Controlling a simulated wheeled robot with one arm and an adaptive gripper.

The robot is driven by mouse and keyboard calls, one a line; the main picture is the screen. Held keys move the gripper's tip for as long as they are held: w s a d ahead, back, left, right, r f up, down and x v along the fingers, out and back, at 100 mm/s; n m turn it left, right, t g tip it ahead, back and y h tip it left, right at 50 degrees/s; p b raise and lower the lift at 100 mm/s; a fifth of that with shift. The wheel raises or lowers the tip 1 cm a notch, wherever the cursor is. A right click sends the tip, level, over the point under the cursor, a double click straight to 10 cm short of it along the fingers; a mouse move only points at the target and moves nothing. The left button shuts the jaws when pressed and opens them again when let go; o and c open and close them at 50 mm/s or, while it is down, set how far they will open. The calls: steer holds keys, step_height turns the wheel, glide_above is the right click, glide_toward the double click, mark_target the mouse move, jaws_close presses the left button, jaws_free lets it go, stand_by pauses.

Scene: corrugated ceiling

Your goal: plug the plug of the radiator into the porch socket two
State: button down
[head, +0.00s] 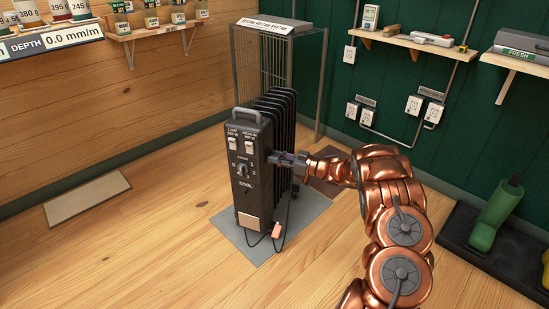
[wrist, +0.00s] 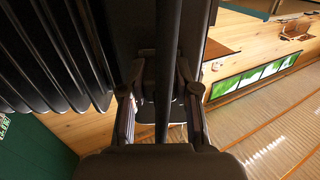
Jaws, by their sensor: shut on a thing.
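The black radiator (head: 245,165) stands upright on a grey mat, its dial panel facing the head camera. Its fins (wrist: 50,50) fill the left of the wrist view. The orange-pink plug (head: 277,230) hangs low on a dark cord by the radiator's front right corner, apart from my gripper. My gripper (head: 280,159) is at the panel's right edge, shut on a dark upright part of the radiator; in the wrist view my gripper's fingers (wrist: 160,108) stand either side of it. White wall sockets (head: 413,105) are on the green wall; their labels are unreadable, so which is porch socket two cannot be told.
A wire-mesh cage (head: 307,75) stands behind the radiator. Shelves (head: 415,45) with goods hang on both walls. More sockets (head: 351,110) are on the right wall. A dark mat with a green object (head: 492,215) lies at the right. The front left floor is clear.

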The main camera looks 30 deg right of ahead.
mark_target(281, 158)
steer(key=shift+s, duration=0.1)
stand_by(0.3)
steer(key=shift+b+v, duration=0.35)
steer(key=shift+v, duration=2.45)
steer(key=shift+d, duration=0.1)
